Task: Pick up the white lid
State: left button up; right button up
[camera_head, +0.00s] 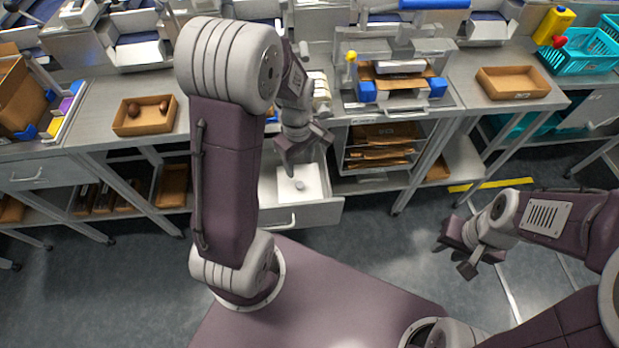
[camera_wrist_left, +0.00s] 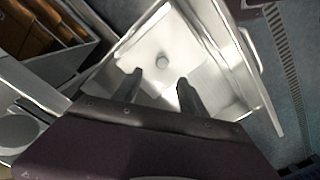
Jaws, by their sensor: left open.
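The white lid (camera_head: 298,186) lies in the open drawer (camera_head: 318,212) below the bench. It is a flat white square with a small round knob in its middle. In the left wrist view the lid (camera_wrist_left: 150,42) lies ahead of the fingers, with its knob just beyond and between the fingertips. My left gripper (camera_head: 303,158) is open and empty above the drawer, apart from the lid as far as I can tell. It also shows in the left wrist view (camera_wrist_left: 160,80). My right gripper (camera_head: 457,253) hangs over the floor at the right, its fingers spread with nothing between them.
The drawer walls surround the lid, and the bench edge is just behind. A shelf of brown trays (camera_head: 382,150) stands right of the drawer. On the bench are a tray with brown dates (camera_head: 133,127), an empty tray (camera_head: 500,95) and a press-like device (camera_head: 400,103).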

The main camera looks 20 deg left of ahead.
aim_at(299, 183)
pick_arm(q)
jog(key=f, duration=0.2)
jog(key=f+b, duration=0.1)
jog(key=shift+s+a+f, duration=0.1)
jog(key=shift+s+f, duration=0.25)
jog(key=shift+f, duration=0.05)
jog(key=shift+s+f, duration=0.1)
jog(key=shift+f, duration=0.25)
jog(key=f, duration=0.1)
jog(key=f+b, duration=0.1)
jog(key=f, duration=0.2)
jog(key=shift+w+f, duration=0.25)
jog(key=shift+w, duration=0.05)
jog(key=shift+s+r, duration=0.1)
pick_arm(e)
jog(key=shift+s+f, duration=0.25)
jog(key=shift+f, duration=0.3)
jog(key=shift+s+f, duration=0.25)
jog(key=shift+f, duration=0.3)
pick_arm(q)
grip_shut()
